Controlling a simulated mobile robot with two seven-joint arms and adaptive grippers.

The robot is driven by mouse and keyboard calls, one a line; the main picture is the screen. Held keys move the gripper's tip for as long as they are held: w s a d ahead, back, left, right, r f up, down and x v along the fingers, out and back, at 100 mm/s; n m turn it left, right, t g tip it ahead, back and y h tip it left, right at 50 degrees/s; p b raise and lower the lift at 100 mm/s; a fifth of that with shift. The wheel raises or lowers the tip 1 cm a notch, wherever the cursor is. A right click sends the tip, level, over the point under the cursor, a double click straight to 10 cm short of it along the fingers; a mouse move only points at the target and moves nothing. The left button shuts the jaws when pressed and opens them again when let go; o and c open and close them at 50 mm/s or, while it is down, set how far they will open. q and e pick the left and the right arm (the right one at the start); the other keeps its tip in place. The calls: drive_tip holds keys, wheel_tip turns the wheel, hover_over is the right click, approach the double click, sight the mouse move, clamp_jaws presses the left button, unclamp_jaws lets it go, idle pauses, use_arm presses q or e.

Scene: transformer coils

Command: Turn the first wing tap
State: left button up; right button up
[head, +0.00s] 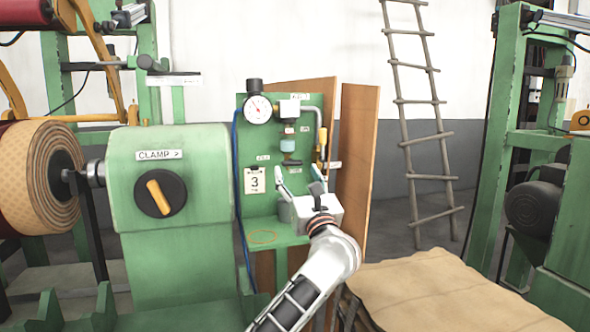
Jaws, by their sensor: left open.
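A green panel (243,130) stands upright in the middle, with a gauge, pipework and small labels. A small black handle (291,163) sits below a bluish bowl on this panel; it may be a wing tap, but it is too small to tell. A yellow-handled part (322,142) is to its right, partly hidden. My left gripper (297,174) is in front of the panel's lower part, with its two fingers apart and pointing up toward the panel. Nothing shows between the fingers. The gripper body hides part of the panel behind it. My right gripper is out of view.
A round gauge (257,108) tops the panel; a card marked 3 (255,180) hangs at its left. A green clamp housing (205,170) with a yellow-handled knob stands left. Brown boards (356,165) stand right of the panel. A sack-covered surface (440,290) lies lower right.

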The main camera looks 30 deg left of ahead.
sight(293, 165)
use_arm(q)
drive_tip(key=x, duration=0.4)
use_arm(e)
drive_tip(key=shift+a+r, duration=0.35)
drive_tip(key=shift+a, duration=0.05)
use_arm(q)
drive_tip(key=c, duration=1.1)
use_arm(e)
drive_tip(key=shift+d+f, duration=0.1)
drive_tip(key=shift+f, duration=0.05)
use_arm(q)
drive_tip(key=shift+f, duration=0.15)
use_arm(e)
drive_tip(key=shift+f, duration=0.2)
